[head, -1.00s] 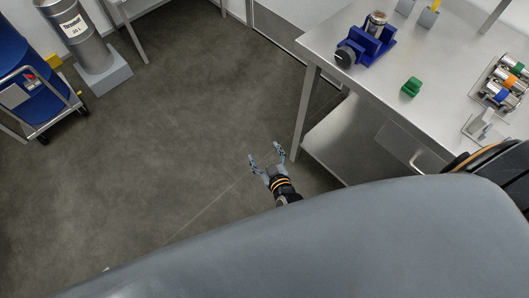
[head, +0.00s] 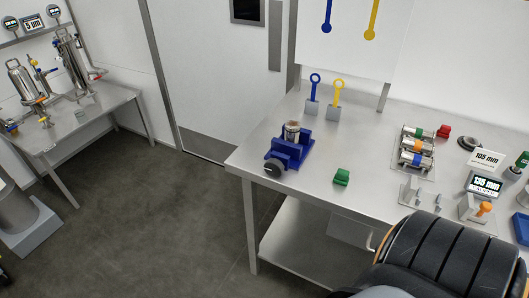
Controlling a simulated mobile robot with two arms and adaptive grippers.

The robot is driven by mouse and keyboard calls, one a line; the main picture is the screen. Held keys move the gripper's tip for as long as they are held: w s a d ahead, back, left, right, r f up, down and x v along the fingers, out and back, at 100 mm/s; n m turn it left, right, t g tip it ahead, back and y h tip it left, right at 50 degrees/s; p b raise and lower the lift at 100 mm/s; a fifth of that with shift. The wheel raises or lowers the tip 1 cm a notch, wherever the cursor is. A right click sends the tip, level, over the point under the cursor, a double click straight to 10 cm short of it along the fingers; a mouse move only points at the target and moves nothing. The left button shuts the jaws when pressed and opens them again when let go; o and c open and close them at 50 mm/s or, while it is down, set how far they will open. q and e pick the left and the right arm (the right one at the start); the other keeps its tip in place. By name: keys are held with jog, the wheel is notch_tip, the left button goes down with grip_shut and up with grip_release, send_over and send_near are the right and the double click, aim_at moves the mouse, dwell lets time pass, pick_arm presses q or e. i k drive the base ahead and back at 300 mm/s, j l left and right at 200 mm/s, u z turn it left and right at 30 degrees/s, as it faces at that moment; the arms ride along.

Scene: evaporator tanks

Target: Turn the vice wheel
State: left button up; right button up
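The blue vice (head: 296,152) stands on the metal table near its left front corner. Its dark round vice wheel (head: 274,168) is on the vice's front left end, facing the table edge. A short metal cylinder (head: 292,130) stands upright between the vice's jaws. Neither of my grippers is in view. A black part of my own arm fills the lower right corner and hides part of the table front.
A second bench (head: 75,122) stands far left. Floor left of the table is clear.

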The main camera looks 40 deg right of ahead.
aim_at(274, 168)
jog(key=i+u, duration=0.2)
jog(key=i, duration=0.4)
jog(key=i+l+u, duration=0.2)
jog(key=i, duration=0.4)
jog(key=i+z, duration=0.4)
jog(key=i+j+z, duration=0.1)
jog(key=i+z, duration=0.2)
jog(key=z, duration=0.15)
jog(key=i+z, duration=0.1)
jog(key=z, duration=0.35)
jog(key=i+z, duration=0.15)
jog(key=z, duration=0.35)
jog(key=i+j+z, duration=0.1)
jog(key=z, duration=0.35)
jog(key=i+j+z, duration=0.1)
jog(key=z, duration=0.35)
jog(key=j+z, duration=0.15)
jog(key=z, duration=0.3)
jog(key=i, duration=0.05)
